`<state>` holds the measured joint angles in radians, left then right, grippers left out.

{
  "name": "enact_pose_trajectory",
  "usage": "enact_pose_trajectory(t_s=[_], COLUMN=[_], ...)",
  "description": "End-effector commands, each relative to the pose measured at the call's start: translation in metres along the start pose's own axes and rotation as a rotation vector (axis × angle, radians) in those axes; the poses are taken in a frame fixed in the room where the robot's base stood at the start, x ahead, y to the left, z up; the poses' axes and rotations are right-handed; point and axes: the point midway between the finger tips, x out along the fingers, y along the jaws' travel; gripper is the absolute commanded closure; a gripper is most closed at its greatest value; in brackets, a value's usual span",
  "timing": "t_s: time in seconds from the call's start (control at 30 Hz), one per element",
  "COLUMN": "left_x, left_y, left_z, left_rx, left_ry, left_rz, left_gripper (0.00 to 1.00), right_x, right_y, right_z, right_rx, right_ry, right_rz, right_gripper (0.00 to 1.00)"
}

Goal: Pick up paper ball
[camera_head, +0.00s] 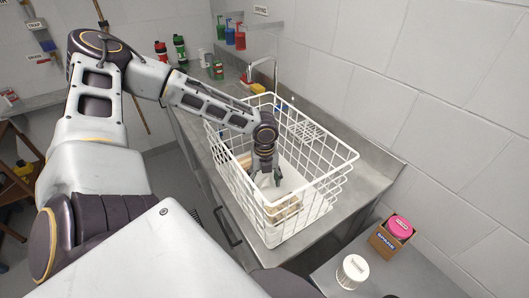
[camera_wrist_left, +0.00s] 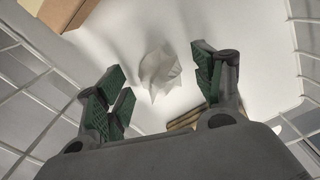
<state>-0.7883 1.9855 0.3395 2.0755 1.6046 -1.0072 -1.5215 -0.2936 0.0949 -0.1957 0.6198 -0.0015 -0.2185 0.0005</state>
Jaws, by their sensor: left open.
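A crumpled white paper ball (camera_wrist_left: 158,72) lies on the white floor of the wire basket in the left wrist view. My left gripper (camera_wrist_left: 160,88) is open, with its green-padded fingers on either side of the ball in that view; I cannot tell how far above it they are. In the head view my left gripper (camera_head: 270,180) reaches down inside the white wire basket (camera_head: 338,168), and the paper ball is hard to make out there. My right gripper is not in view.
Inside the basket lie a brown cardboard piece (camera_wrist_left: 68,12) and a tan slatted item (camera_wrist_left: 188,119). The basket's wire walls surround the gripper. A white cup (camera_head: 352,271) and a box with a pink item (camera_head: 391,236) stand at lower right. A faucet (camera_head: 263,66) is behind.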

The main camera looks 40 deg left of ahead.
Motion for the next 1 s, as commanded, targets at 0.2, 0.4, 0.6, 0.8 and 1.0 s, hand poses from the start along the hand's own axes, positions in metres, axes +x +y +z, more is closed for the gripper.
enact_pose_trajectory(t_s=[0.2, 0.4, 0.6, 0.8, 1.0], left_x=[0.0034, 0.0032, 0.0032, 0.0032, 0.0031], left_y=[-0.0001, 0.0000, 0.0000, 0.0000, 0.0000], left_z=[-0.0002, -0.0002, -0.0002, -0.0002, -0.0002], left_rx=[0.000, 0.000, 0.000, -0.001, -0.001], left_ry=[0.000, 0.000, 0.001, 0.001, 0.001], left_rz=[-0.001, -0.001, 0.000, 0.000, -0.001], left_gripper=[0.32, 0.32, 0.36, 0.62, 0.70], right_x=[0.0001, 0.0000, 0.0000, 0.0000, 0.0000], right_y=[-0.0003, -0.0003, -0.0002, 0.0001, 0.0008], right_z=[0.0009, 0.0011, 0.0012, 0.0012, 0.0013], right_rx=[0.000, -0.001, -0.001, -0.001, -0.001], right_ry=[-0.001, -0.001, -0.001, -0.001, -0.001], right_rz=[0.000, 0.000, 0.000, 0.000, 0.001], right_gripper=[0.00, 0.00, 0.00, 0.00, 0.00])
